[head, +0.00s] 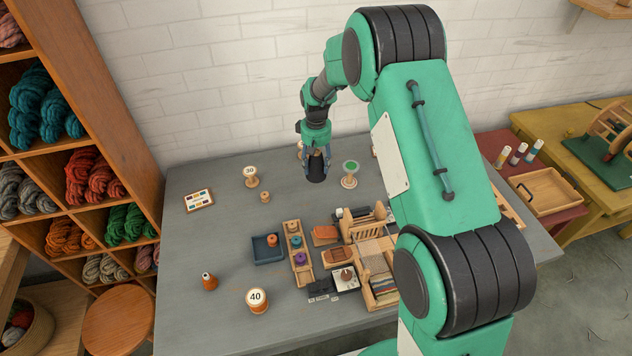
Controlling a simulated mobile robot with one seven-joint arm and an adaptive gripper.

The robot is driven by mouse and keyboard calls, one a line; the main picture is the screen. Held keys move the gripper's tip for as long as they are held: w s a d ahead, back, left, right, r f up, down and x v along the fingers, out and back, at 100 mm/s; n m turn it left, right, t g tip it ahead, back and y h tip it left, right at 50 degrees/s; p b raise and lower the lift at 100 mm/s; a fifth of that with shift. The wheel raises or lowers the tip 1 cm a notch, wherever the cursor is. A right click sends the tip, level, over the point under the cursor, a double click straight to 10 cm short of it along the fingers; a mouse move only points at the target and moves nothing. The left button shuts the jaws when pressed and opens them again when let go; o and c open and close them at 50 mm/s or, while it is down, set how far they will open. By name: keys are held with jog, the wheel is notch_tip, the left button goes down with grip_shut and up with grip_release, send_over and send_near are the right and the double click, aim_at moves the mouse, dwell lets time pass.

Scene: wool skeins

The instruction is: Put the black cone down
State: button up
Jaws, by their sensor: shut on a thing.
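The black cone (316,172) is a small dark shape at the back of the grey table. My gripper (317,156) points down over it, with a finger on each side, and is shut on it. Whether the cone's base touches the table or hangs just above it, I cannot tell. The fingers hide part of the cone.
A spool with a green top (350,170) stands close right of the cone, and another lies partly hidden behind my gripper. A spool marked 30 (250,176) stands to the left. The grey table (215,240) has free room at the left, between the card (199,201) and blue tray (267,250).

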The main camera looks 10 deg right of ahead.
aim_at(316, 154)
jog(key=shift+f, duration=1.25)
jog(key=shift+f+b, duration=0.6)
jog(key=shift+f, duration=1.9)
jog(key=shift+f, duration=0.1)
jog(key=o, duration=1.3)
notch_tip(316, 154, up, 12)
jog(key=shift+r+p, duration=0.1)
jog(key=shift+p, duration=0.85)
